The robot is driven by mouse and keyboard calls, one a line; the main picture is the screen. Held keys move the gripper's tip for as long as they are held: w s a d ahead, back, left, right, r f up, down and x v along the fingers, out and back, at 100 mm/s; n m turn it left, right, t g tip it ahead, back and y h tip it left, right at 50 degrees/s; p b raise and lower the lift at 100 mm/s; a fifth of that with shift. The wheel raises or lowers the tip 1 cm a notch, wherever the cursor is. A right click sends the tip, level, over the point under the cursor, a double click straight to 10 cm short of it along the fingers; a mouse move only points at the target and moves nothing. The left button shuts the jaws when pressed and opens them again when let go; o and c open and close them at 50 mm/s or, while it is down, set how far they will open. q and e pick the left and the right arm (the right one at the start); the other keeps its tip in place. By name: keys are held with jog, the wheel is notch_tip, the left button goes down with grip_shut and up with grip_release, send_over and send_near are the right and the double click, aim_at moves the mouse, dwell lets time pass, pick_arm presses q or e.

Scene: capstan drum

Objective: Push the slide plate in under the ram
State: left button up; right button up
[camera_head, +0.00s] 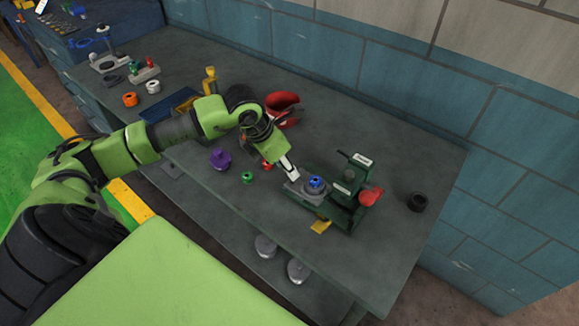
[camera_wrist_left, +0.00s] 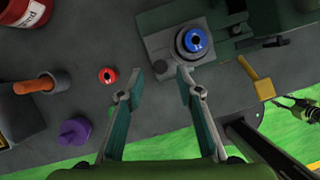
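The slide plate (camera_head: 293,189) is a grey slab at the front left of the green press (camera_head: 344,184). A blue-topped round piece (camera_head: 317,182) sits on it. The wrist view shows the plate (camera_wrist_left: 156,45) and the blue ring (camera_wrist_left: 194,40) above the fingers. The ram's underside is hidden. My left gripper (camera_head: 292,171) is beside the plate's outer end, fingers pointing down. In the wrist view its fingers (camera_wrist_left: 158,74) are apart with nothing gripped, and the right fingertip is close to the plate's edge; contact cannot be told. A green and grey shape at that view's right edge looks like my right gripper (camera_wrist_left: 298,106).
A red handle (camera_head: 370,196) is on the press's right side. A yellow tab (camera_head: 320,226) is at its front near the bench edge. A red bin (camera_head: 283,108) stands behind.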

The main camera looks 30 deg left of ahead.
pick_arm(q)
jog(key=shift+p+x, duration=0.3)
jog(key=shift+x, duration=1.35)
jog(key=shift+f, duration=0.1)
